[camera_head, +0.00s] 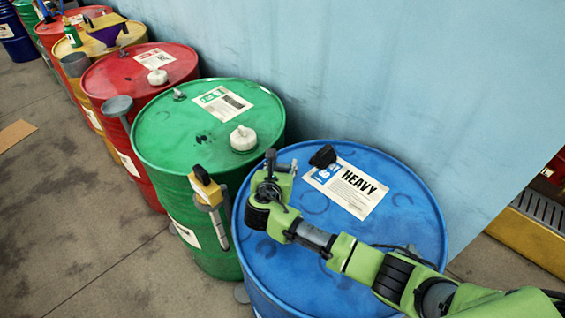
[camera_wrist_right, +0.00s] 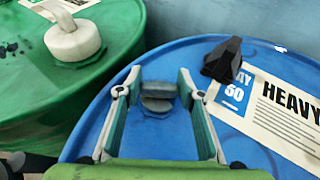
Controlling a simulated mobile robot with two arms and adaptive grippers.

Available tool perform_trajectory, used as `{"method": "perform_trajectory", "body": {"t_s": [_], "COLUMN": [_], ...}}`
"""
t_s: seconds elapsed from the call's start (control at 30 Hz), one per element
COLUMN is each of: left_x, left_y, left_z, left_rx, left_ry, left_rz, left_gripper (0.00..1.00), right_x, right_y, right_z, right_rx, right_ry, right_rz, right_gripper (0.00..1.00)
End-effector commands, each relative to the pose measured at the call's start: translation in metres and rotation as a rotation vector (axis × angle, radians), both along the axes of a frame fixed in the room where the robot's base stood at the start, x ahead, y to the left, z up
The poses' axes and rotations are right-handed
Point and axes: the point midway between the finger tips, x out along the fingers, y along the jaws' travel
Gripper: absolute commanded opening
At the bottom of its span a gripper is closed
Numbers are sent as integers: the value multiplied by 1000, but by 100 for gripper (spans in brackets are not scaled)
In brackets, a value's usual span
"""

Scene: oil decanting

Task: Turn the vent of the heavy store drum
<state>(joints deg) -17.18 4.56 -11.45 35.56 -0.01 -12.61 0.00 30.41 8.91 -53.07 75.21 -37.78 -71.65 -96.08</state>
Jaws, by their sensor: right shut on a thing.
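The blue store drum (camera_head: 415,215) marked HEAVY stands at the front right, and its top fills much of the right wrist view (camera_wrist_right: 255,135). Its vent, a small grey round cap (camera_wrist_right: 157,88), sits near the drum's rim. My right gripper (camera_head: 280,166) reaches over the drum top from the right. In the wrist view its two fingers (camera_wrist_right: 158,88) stand one on each side of the vent, shut on it. In the head view the gripper hides the vent. My left gripper is not in view.
A black fitting (camera_wrist_right: 222,60) and the HEAVY label (camera_head: 347,187) lie beside the gripper on the drum top. A green drum (camera_head: 185,130) with a white cap (camera_head: 243,138) stands close on the left. More drums line the blue wall (camera_head: 400,80).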

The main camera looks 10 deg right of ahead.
Motion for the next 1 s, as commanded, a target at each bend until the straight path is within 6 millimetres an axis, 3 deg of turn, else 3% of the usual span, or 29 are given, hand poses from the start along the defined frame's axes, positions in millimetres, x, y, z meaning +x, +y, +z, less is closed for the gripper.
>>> {"method": "perform_trajectory", "body": {"t_s": [0.5, 1.0], "left_x": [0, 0], "left_y": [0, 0], "left_z": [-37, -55], "left_rx": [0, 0], "left_ry": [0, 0], "left_rz": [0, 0], "left_gripper": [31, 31], "right_x": [1, 0], "right_y": [2, -1], "right_z": [-4, -2], "right_rx": [1, 0], "right_ry": [1, 2], "right_rz": [-425, -574], "right_gripper": [14, 14]}}
